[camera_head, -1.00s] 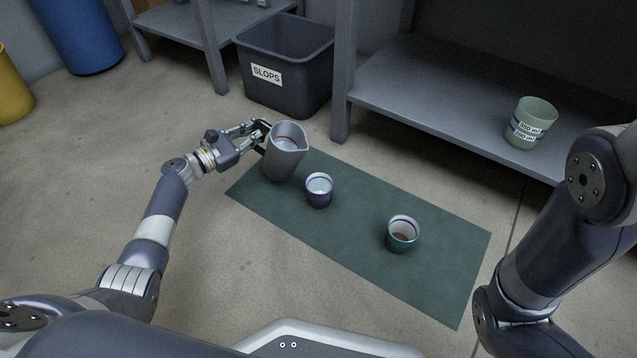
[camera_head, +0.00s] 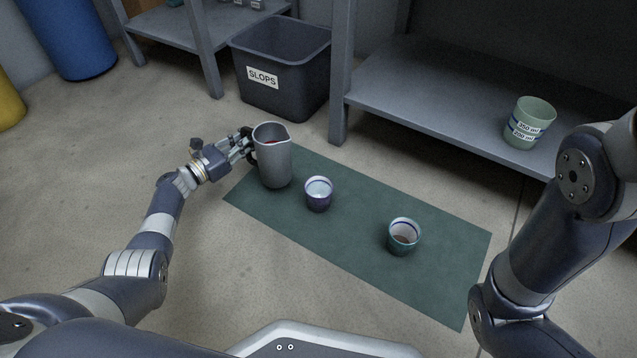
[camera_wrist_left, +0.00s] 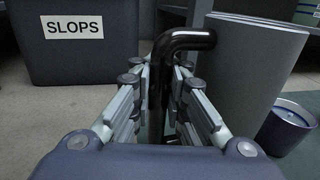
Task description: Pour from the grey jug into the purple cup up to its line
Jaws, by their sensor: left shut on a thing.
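The grey jug (camera_head: 275,162) is near the left end of the green mat, roughly upright. My left gripper (camera_head: 247,146) is shut on the jug's black handle, which also shows between the fingers in the left wrist view (camera_wrist_left: 160,85). Whether the jug's base touches the mat I cannot tell. The purple cup (camera_head: 318,200) stands on the mat just right of the jug, with pale liquid in it. It also shows at the right edge of the left wrist view (camera_wrist_left: 279,134). My right gripper is out of view.
A teal cup (camera_head: 402,240) with a little brown content stands further right on the green mat (camera_head: 350,232). A dark bin (camera_head: 290,85) marked SLOPS stands behind the jug. A pale green cup (camera_head: 530,122) sits on the grey shelf (camera_head: 440,108) at right.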

